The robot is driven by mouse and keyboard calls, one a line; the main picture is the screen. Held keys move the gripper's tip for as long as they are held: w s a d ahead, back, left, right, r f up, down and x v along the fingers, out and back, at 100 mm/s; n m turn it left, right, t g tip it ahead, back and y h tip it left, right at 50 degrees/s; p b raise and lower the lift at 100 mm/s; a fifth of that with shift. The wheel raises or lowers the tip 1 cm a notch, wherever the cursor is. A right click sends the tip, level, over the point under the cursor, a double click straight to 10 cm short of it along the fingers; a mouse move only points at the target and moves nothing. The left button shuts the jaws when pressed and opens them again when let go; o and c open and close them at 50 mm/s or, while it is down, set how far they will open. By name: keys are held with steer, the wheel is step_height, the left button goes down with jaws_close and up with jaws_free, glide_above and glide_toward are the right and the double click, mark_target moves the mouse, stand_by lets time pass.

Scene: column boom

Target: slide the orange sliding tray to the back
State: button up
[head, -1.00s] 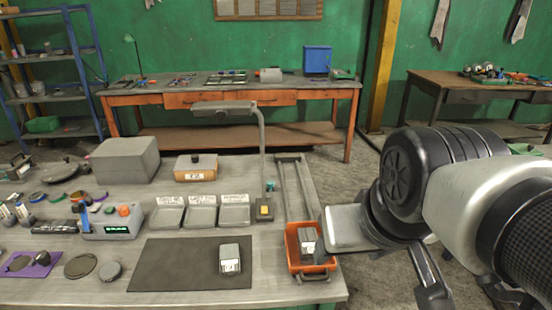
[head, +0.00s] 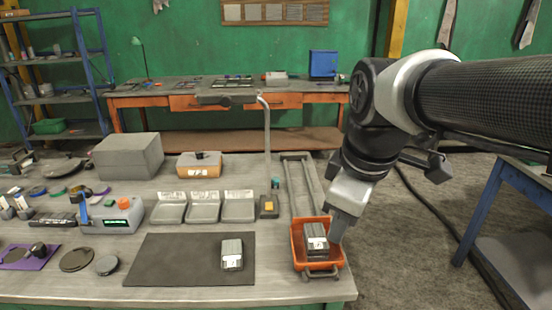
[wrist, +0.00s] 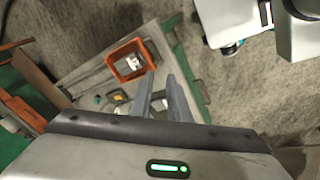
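The orange sliding tray (head: 297,248) sits at the front end of two grey rails (head: 291,190), near the table's front right corner. A grey metal block with a pale label (head: 316,240) lies in it. My gripper (head: 338,238) points down at the tray's right side in the head view; whether it touches the rim cannot be told. The wrist view shows the orange tray (wrist: 117,53) beyond my gripper's fingers (wrist: 161,75). The fingers stand apart with nothing visible between them.
A lamp post (head: 267,150) stands left of the rails. A dark mat (head: 170,260) with another grey block (head: 232,254) lies left of the tray. Three shallow grey trays (head: 203,207) lie behind the mat. The rails behind the orange tray look clear.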

steer(key=w+f+n+b, duration=0.2)
steer(key=f, duration=0.5)
steer(key=w+f+n+g+b, duration=0.1)
steer(key=w+f+n+b, duration=0.1)
steer(key=f, duration=0.5)
steer(key=w+f+n+b, duration=0.3)
steer(key=w+f, duration=0.1)
steer(key=f, duration=0.3)
steer(key=shift+a+f, duration=0.15)
steer(key=shift+a, duration=0.15)
jaws_close()
stand_by(0.5)
